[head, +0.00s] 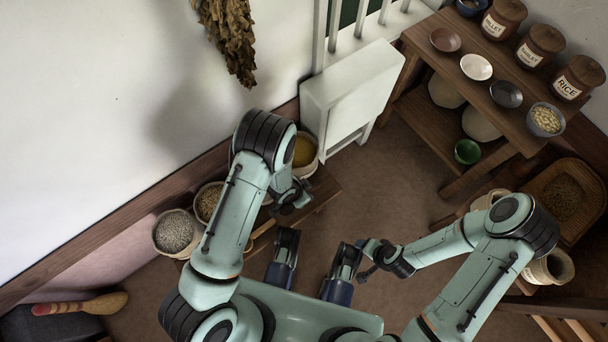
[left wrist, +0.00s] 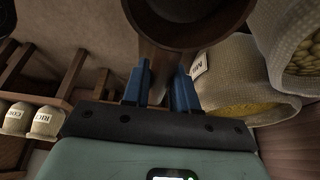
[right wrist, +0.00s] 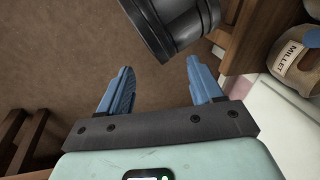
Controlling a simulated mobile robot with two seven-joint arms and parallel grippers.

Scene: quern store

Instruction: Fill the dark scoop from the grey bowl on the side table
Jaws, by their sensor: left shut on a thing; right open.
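My left gripper (left wrist: 161,76) is shut on the handle of the dark scoop (left wrist: 152,62), a dark brown round cup on a brown handle. The cup is cut off by the top edge of the left wrist view, and I cannot tell what is inside. I cannot make the scoop out in the head view. My right gripper (right wrist: 160,70) is open and empty over brown floor. The grey bowl (head: 531,128) holds pale yellow pieces. It stands at the near right end of the wooden side table (head: 500,80), away from both grippers.
A dark bowl (head: 507,94), white bowl (head: 476,67) and brown bowl (head: 445,40) line the table before labelled jars (head: 541,46). A green bowl (head: 467,151) sits lower. Grain sacks (head: 177,233) line the left wall. Floor (head: 400,190) between is clear.

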